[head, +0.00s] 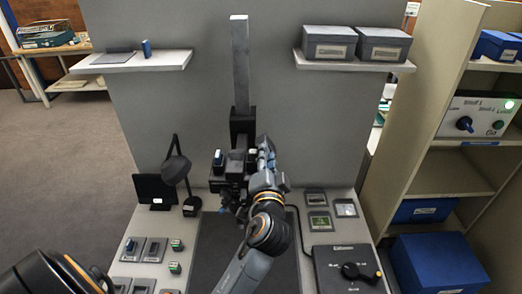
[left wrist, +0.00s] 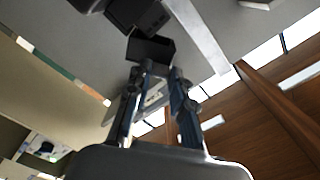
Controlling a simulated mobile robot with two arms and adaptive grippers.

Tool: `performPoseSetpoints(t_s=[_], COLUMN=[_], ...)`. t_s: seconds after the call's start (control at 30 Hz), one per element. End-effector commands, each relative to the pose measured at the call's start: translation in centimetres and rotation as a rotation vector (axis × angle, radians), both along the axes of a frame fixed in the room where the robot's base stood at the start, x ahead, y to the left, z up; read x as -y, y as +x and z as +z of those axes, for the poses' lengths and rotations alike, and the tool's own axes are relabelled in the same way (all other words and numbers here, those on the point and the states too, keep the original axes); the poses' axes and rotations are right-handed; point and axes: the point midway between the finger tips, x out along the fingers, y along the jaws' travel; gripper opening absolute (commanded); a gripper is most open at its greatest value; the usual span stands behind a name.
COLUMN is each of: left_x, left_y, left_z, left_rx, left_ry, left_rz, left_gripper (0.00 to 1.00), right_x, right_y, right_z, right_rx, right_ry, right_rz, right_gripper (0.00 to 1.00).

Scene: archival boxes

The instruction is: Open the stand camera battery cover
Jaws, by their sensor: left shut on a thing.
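The stand camera (head: 230,166) is a dark body with small light patches, hung on a grey upright column (head: 240,60) at the middle of the bench. My left gripper (head: 264,150) is against the camera's right side in the head view. In the left wrist view its two fingers (left wrist: 160,70) close on a small dark block (left wrist: 150,48), apparently a part of the camera. I cannot tell whether that block is the battery cover, or whether the cover is open. The gripper and wrist hide part of the camera's right side. My right gripper is in neither view.
The bench below holds a dark mat (head: 214,250), a black lamp (head: 176,168), a small screen (head: 154,190), several small parts at left, and a black box with a yellow-tipped knob (head: 352,271) at right. A grey panel (head: 320,110) stands close behind.

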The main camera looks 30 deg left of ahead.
Motion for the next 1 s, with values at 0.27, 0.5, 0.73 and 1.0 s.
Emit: performPoseSetpoints(t_s=[0.27,0.5,0.73,1.0], left_x=[1.2,2.2,2.8,3.3], left_y=[0.8,1.4,1.8,2.0], left_z=[0.3,-0.1,-0.6,-1.0], left_rx=[-0.136,-0.251,-0.339,-0.400], left_ry=[0.225,0.412,0.557,0.658], left_rz=[0.000,0.000,0.001,0.001], left_gripper=[0.00,0.00,0.00,0.00], right_x=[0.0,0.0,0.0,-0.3], right_y=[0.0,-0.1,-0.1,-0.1], right_z=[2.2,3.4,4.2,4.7], right_rx=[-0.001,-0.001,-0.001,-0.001], right_ry=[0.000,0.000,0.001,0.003], right_rz=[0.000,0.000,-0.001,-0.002], right_gripper=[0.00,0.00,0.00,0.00])
